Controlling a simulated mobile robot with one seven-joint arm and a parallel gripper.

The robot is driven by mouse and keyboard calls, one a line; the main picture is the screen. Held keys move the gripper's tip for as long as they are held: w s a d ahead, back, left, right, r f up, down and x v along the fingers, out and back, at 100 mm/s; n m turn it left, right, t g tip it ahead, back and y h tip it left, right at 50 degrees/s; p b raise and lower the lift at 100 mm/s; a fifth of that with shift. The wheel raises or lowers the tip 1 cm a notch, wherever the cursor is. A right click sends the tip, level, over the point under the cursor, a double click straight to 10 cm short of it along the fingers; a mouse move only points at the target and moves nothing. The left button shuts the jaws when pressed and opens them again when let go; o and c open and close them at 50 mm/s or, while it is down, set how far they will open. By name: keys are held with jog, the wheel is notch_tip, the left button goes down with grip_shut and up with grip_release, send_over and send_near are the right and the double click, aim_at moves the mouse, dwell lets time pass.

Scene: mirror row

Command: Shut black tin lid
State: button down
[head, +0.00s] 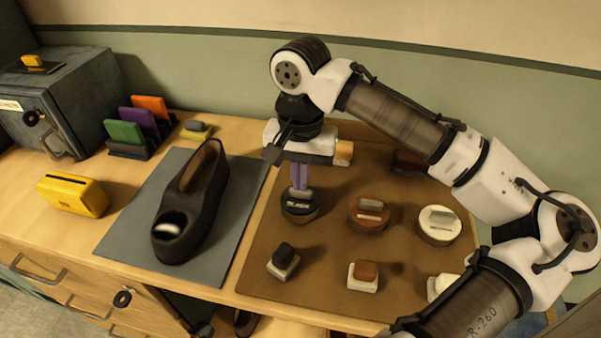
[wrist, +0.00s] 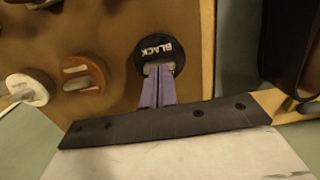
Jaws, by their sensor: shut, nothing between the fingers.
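The black tin (head: 300,208) is a low round tin at the back left of the brown mat. Its dark top carries a grey block-like grip. In the wrist view the black tin (wrist: 148,47) shows the white word BLACK on its top. My gripper (head: 298,187) points down over this tin, its purple fingers shut together and empty. In the wrist view the fingertips of my gripper (wrist: 158,68) overlap the grey grip; I cannot tell whether they touch it. The fingers hide part of the top, and I cannot tell whether the lid is fully down.
A brown tin (head: 369,214) and a white tin (head: 439,225) stand to the right. Brushes (head: 283,261) line the front of the brown mat (head: 325,280). A dark shoe (head: 190,205) lies on the grey mat (head: 130,235) at left. My arm spans the right side.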

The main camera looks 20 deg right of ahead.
jog(key=shift+s+a+f+t, duration=0.15)
jog(key=shift+s+f+t, duration=0.1)
jog(key=shift+f+t, duration=0.2)
